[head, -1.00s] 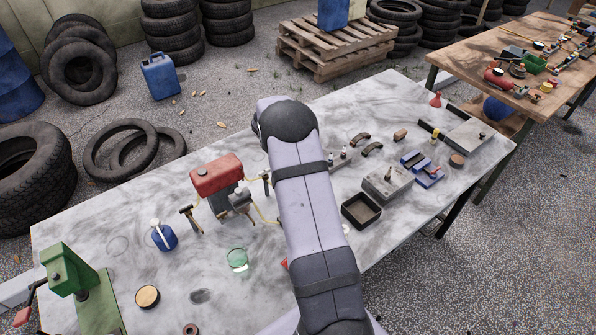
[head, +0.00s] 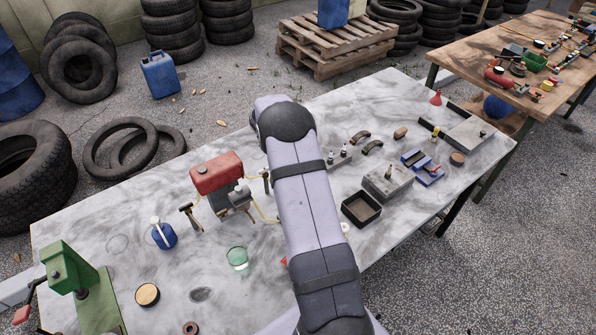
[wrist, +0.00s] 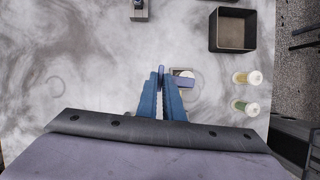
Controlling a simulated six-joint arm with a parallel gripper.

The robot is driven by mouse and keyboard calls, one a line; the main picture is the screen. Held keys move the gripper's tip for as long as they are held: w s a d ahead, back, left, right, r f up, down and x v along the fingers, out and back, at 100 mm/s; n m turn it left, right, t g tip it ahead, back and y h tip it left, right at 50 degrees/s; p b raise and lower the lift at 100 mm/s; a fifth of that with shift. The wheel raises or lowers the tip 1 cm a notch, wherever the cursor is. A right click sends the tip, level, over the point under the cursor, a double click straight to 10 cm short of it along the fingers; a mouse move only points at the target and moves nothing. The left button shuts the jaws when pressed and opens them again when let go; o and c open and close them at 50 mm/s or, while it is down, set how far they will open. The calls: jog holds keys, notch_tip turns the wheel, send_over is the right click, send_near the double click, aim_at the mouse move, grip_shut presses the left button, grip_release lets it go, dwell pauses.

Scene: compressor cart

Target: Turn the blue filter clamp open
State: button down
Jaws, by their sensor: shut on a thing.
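In the wrist view my gripper (wrist: 160,88) points down at the table, its two blue-grey fingers close together. A narrow blue piece (wrist: 161,72), which looks like the lever of the blue filter clamp, shows between the fingertips, and they are shut on it. Just right of the tips is a small block with a pale round top (wrist: 186,75), partly covered by the right finger. How far the clamp is turned cannot be told. In the head view my arm hides the gripper and the clamp.
A black open tray (wrist: 233,31) lies at upper right in the wrist view and also shows in the head view (head: 361,209). Two pale-capped jars (wrist: 247,78) (wrist: 245,106) stand right of the gripper. A red-tanked machine (head: 217,173) stands left of my arm. The marble table (wrist: 75,45) is clear left of the gripper.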

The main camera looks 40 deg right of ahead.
jog(key=shift+w+d+m+g+y+b, duration=0.15)
jog(key=shift+m+g+y+b, duration=0.3)
jog(key=shift+m, duration=1.1)
jog(key=shift+w+m+g+y+b, duration=0.15)
jog(key=shift+m+g+b, duration=0.3)
jog(key=shift+m, duration=1.15)
jog(key=shift+w+d+m+g+y+b, duration=0.1)
jog(key=shift+m+g+y+b, duration=0.35)
jog(key=shift+m, duration=1.1)
jog(key=shift+g, duration=0.25)
jog(key=c, duration=1.9)
grip_release()
notch_tip(320, 180, up, 10)
